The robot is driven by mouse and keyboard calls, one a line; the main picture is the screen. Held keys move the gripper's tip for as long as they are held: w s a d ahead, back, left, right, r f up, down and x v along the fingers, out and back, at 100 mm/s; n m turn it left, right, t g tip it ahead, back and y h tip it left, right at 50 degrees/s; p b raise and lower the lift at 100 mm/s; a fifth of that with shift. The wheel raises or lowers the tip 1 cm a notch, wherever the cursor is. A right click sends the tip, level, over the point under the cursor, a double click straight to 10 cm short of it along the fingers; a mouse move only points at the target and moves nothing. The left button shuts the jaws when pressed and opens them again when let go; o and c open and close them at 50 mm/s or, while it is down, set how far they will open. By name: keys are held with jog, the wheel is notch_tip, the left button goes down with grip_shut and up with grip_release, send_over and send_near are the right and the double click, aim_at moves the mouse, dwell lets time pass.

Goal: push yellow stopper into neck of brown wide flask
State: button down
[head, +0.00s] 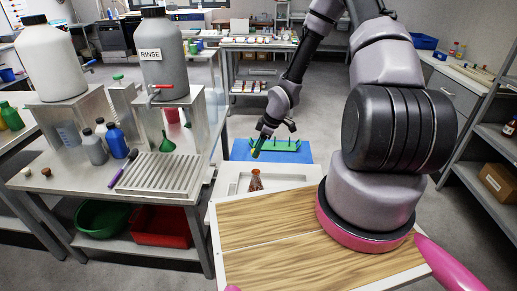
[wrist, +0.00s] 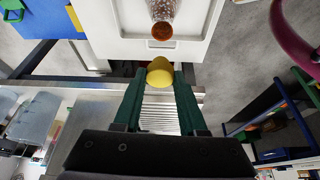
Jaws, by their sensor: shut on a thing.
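My gripper (wrist: 157,85) is shut on the yellow stopper (wrist: 160,71), which sticks out past the dark green fingertips in the wrist view. In the head view the stopper (head: 256,153) shows as a small yellow spot at the end of my gripper (head: 259,146). The brown flask (head: 256,182) stands upright on a white tray (head: 232,188), below and nearer the camera than the stopper. In the wrist view the flask (wrist: 162,30) is at the top, apart from the stopper. Its neck opening is too small to make out clearly.
A blue mat (head: 238,150) with a green rack (head: 281,145) lies behind the tray. Wooden boards (head: 265,220) are in front. The left bench holds a grey RINSE container (head: 164,60), bottles, a drain rack (head: 158,174) and two small stoppers (head: 36,171).

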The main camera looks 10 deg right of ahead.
jog(key=shift+d+f+n, duration=0.1)
jog(key=shift+f+n, duration=0.05)
jog(key=shift+n, duration=0.25)
jog(key=shift+f, duration=0.2)
notch_tip(320, 180, down, 6)
jog(key=shift+f, duration=1)
dwell(2.3)
grip_release()
dwell(0.4)
jog(key=shift+r, duration=0.15)
jog(key=shift+r, duration=3.4)
